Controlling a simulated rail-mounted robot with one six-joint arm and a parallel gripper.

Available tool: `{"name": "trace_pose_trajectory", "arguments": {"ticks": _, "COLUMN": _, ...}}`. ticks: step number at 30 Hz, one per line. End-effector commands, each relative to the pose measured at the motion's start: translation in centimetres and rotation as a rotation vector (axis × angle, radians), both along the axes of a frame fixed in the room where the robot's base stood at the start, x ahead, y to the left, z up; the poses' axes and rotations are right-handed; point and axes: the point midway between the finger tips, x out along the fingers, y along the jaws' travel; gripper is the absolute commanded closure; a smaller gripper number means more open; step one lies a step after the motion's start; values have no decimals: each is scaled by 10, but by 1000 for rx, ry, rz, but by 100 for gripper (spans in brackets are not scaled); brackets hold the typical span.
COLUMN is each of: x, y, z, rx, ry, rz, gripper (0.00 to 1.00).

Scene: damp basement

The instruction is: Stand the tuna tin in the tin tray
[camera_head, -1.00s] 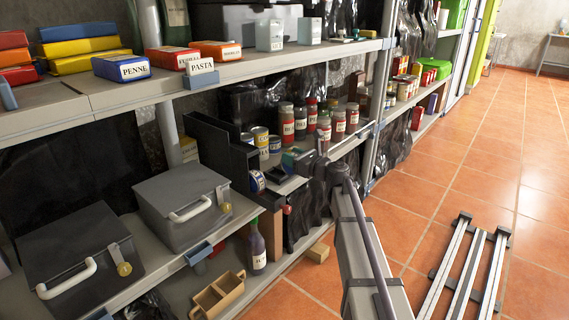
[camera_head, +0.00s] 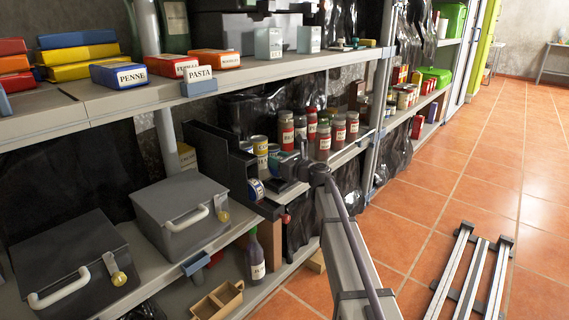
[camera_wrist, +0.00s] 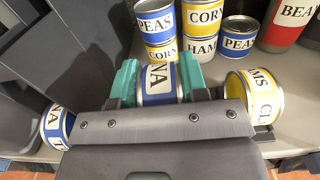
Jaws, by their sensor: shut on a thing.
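My gripper (camera_wrist: 158,75) is shut on a blue-and-white tin, the tuna tin (camera_wrist: 158,85), its label partly showing "NA" turned sideways. In the head view my gripper (camera_head: 284,166) is at the middle shelf, just right of a dark tray (camera_head: 268,207) with a tall back. That seems to be the tin tray. Another blue-labelled tin (camera_head: 256,190) lies on its side in it; this tin also shows at the left of the wrist view (camera_wrist: 57,127). The held tin's underside is hidden by my gripper.
A yellow clams tin (camera_wrist: 252,97) lies close to my right finger. Behind stand stacked peas (camera_wrist: 155,20) and corn tins (camera_wrist: 203,14), another peas tin (camera_wrist: 238,38) and a red bean jar (camera_wrist: 291,22).

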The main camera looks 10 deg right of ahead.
Motion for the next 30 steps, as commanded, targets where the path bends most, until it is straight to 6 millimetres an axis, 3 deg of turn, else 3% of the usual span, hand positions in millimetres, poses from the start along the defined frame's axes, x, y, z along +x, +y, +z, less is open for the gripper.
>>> {"name": "trace_pose_trajectory", "arguments": {"ticks": 4, "x": 13, "y": 10, "z": -3, "rx": 0, "ry": 0, "rz": 2, "gripper": 88}}
{"name": "trace_pose_trajectory", "arguments": {"ticks": 12, "x": 12, "y": 9, "z": -34, "rx": 0, "ry": 0, "rz": 1, "gripper": 88}}
{"name": "trace_pose_trajectory", "arguments": {"ticks": 24, "x": 12, "y": 9, "z": -37, "rx": 0, "ry": 0, "rz": 1, "gripper": 88}}
{"name": "trace_pose_trajectory", "arguments": {"ticks": 25, "x": 12, "y": 9, "z": -37, "rx": 0, "ry": 0, "rz": 1, "gripper": 57}}
{"name": "trace_pose_trajectory", "arguments": {"ticks": 30, "x": 12, "y": 9, "z": -37, "rx": 0, "ry": 0, "rz": 1, "gripper": 41}}
